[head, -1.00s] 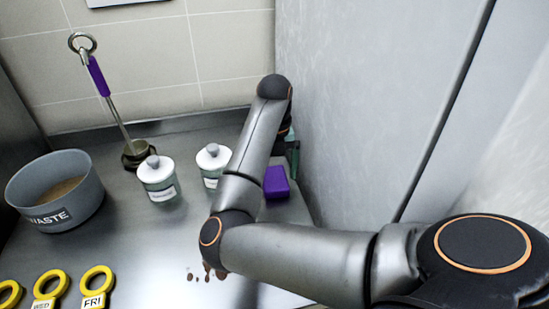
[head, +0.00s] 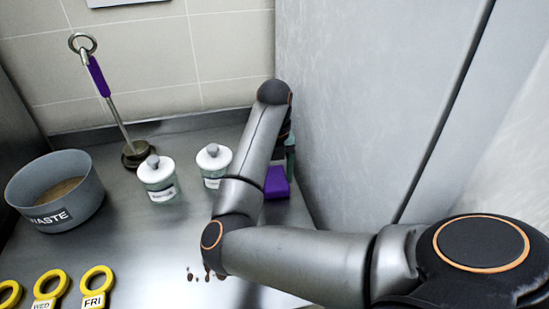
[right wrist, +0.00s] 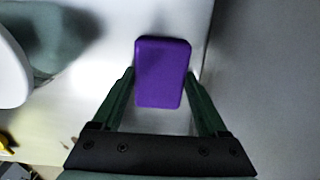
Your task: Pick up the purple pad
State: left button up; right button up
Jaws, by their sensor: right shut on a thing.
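The purple pad (head: 277,182) is a small block on the steel counter near the grey wall at the right, partly hidden behind my right arm in the head view. In the right wrist view the pad (right wrist: 162,72) lies between the two green fingers of my right gripper (right wrist: 161,76). The fingers are shut on its two long sides. In the head view only part of a green finger shows beside the pad. I cannot tell any gap under the pad. My left gripper is not in view.
Two lidded jars (head: 157,178) (head: 213,164) stand left of my right arm. A grey waste bowl (head: 56,190) and a purple-handled tool (head: 100,80) are farther left. Yellow day-labelled rings (head: 97,286) lie at the front left. Brown spots (head: 207,272) mark the counter near my elbow.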

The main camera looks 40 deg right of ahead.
aim_at(274, 177)
jog(key=shift+r, duration=0.1)
jog(key=shift+c, duration=0.2)
notch_tip(274, 177, up, 10)
jog(key=shift+p, duration=0.4)
jog(key=o, duration=0.8)
jog(key=c, duration=0.6)
jog(key=shift+c, duration=0.2)
jog(key=shift+a, duration=0.1)
